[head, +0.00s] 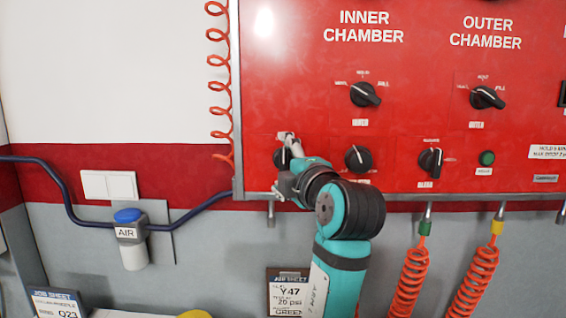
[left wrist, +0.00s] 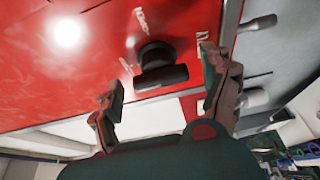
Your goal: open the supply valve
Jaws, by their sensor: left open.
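A black rotary knob (head: 279,158) sits at the lower left of the red panel (head: 300,80), mostly hidden by my left gripper (head: 289,160). In the left wrist view a black knob (left wrist: 160,66) lies between the two fingers of my left gripper (left wrist: 162,80), with room on both sides. The fingers are open and straddle the knob without visibly closing on it. My right gripper is not in view.
Another knob (head: 358,158) is close to the right of my gripper. More knobs (head: 365,94) and a green button (head: 487,158) are on the panel. A red coiled hose (head: 219,80) hangs at its left edge. A blue-capped AIR fitting (head: 128,233) is lower left.

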